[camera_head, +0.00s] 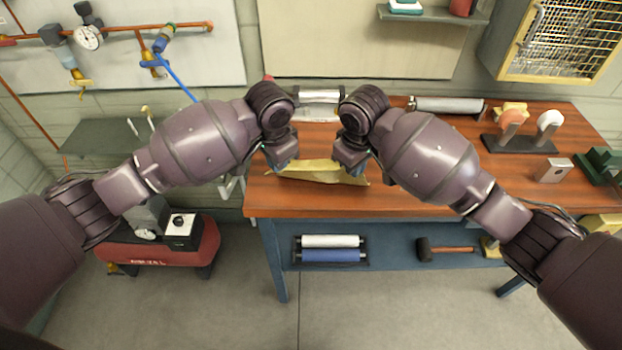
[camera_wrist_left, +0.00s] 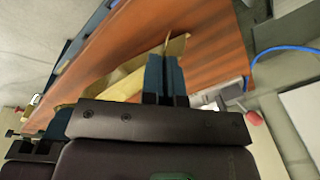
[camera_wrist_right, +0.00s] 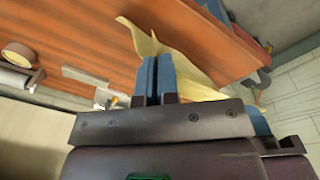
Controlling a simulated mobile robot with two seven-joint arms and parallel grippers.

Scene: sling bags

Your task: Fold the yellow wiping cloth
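The yellow cloth (camera_head: 321,172) is at the front part of the wooden workbench (camera_head: 420,190), stretched between my two grippers with its near edge hanging in a slack fold. My left gripper (camera_head: 287,166) is shut on its left end; cloth shows beyond and beside the fingers in the left wrist view (camera_wrist_left: 125,88). My right gripper (camera_head: 356,170) is shut on its right end, and a corner sticks out past the fingertips in the right wrist view (camera_wrist_right: 143,40). The cloth's far side is partly hidden by my grippers.
Behind the cloth lies a silver cylinder (camera_head: 319,97); another roller (camera_head: 447,105) lies right of it. A black stand with rolls (camera_head: 518,144) and a metal block (camera_head: 554,170) stand at the right. The bench between them and my right arm looks clear.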

